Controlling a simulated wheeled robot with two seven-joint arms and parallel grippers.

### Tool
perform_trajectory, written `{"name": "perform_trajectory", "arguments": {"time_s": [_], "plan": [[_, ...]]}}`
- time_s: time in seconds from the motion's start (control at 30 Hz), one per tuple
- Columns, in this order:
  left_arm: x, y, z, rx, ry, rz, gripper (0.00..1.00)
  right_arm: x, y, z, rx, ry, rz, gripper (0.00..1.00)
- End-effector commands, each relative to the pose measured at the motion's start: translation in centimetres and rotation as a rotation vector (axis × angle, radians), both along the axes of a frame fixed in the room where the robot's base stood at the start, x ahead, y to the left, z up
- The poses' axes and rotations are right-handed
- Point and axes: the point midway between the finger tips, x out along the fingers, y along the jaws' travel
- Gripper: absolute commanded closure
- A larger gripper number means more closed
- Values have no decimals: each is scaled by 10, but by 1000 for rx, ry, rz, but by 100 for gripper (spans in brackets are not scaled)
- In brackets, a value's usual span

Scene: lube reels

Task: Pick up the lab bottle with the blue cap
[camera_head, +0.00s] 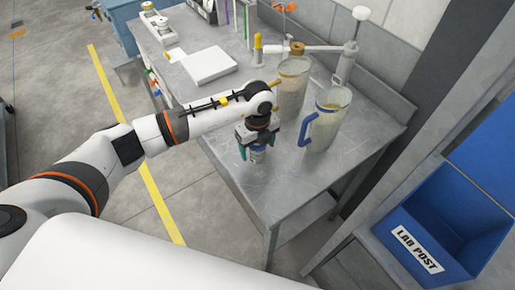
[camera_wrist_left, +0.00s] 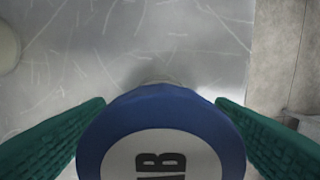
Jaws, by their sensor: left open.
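The lab bottle with the blue cap stands upright on the grey metal table (camera_head: 225,165). In the left wrist view its blue cap (camera_wrist_left: 160,108) fills the lower middle, with a white label on top showing part of the letters "LAB". In the head view only a small part of the bottle (camera_head: 257,155) shows under my left gripper (camera_head: 255,146). My left gripper is open, pointing down over the bottle, with one green finger on each side of the cap. It also shows in the left wrist view (camera_wrist_left: 160,135). My right gripper is not in view.
A clear jug with a blue handle (camera_head: 327,120) and a clear container (camera_head: 292,88) stand right of and behind my gripper. A white flat box (camera_head: 208,65) lies farther back. A blue "LAB POST" bin (camera_head: 425,235) is at the right. The table's front corner is clear.

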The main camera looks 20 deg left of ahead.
Motion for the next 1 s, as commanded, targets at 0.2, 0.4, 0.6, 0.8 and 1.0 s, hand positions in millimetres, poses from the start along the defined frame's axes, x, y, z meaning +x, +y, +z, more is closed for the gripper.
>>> {"name": "perform_trajectory", "arguments": {"time_s": [0.2,0.4,0.6,0.8,1.0], "plan": [[0,0,0,0,0,0,51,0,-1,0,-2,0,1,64],[0,0,1,0,0,0,74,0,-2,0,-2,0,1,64],[0,0,3,-1,-1,1,74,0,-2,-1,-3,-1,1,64],[1,0,29,0,-5,-2,74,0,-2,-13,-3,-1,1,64],[1,0,70,-1,-6,0,74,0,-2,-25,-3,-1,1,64]]}}
